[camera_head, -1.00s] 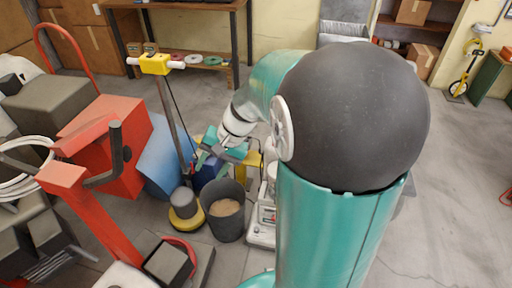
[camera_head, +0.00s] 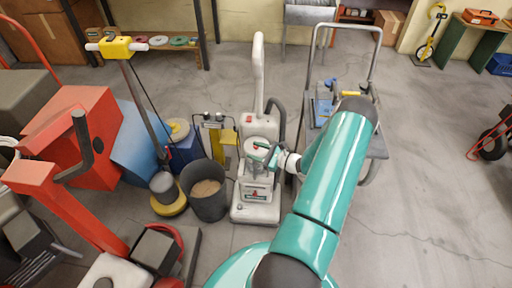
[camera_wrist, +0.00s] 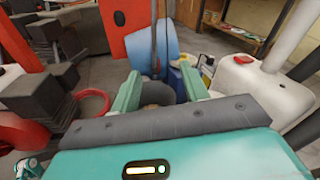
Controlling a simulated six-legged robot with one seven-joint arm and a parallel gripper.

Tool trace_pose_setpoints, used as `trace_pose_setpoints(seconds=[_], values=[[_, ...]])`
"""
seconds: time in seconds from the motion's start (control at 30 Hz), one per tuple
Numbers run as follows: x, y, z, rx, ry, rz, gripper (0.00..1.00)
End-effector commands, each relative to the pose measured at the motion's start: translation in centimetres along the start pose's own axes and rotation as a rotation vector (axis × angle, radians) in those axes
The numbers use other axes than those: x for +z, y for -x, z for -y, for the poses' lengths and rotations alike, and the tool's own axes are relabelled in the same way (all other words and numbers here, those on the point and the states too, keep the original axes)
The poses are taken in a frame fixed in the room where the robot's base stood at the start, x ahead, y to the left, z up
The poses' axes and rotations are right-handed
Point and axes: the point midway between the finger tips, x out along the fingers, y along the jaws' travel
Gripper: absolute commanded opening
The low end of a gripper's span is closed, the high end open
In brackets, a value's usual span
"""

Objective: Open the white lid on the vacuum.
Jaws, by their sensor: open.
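The vacuum (camera_head: 256,200) is a white upright cleaner with a tall handle, standing in the middle of the head view. On its front is a pale round part with red at its centre, partly covered by my gripper (camera_head: 262,156); I cannot tell for sure that this is the lid. In the wrist view the vacuum's white upper body (camera_wrist: 250,85) with a red spot is at the right, beside my gripper. There my gripper (camera_wrist: 161,90) has its two green fingers apart with nothing between them. I cannot tell whether it touches the vacuum.
A dark bucket (camera_head: 208,203) stands close left of the vacuum, near a yellow-based floor machine (camera_head: 167,200). A grey cart (camera_head: 377,146) stands close on the right. Red machines (camera_head: 85,135) fill the left. Floor at the far right is mostly clear.

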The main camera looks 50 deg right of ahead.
Motion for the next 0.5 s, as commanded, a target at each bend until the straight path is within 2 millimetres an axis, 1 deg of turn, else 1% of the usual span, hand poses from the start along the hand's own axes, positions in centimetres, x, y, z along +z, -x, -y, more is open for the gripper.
trace_pose_setpoints(seconds=[0.03, 0.1, 0.2, 0.3, 0.37, 0.43, 0.5], values=[[-2.6, 1.5, 0.3, -0.088, -0.061, 0.007, 0.45], [-5.3, 3.1, 0.8, -0.195, -0.124, 0.017, 0.45], [-8.4, 5.1, 1.1, -0.317, -0.193, 0.027, 0.45], [-10.2, 6.3, 1.1, -0.391, -0.234, 0.033, 0.45], [-10.8, 6.6, 1.2, -0.415, -0.245, 0.034, 0.45], [-11.0, 6.6, 1.3, -0.425, -0.250, 0.036, 0.45], [-11.0, 6.0, 1.6, -0.425, -0.250, 0.036, 0.45]])
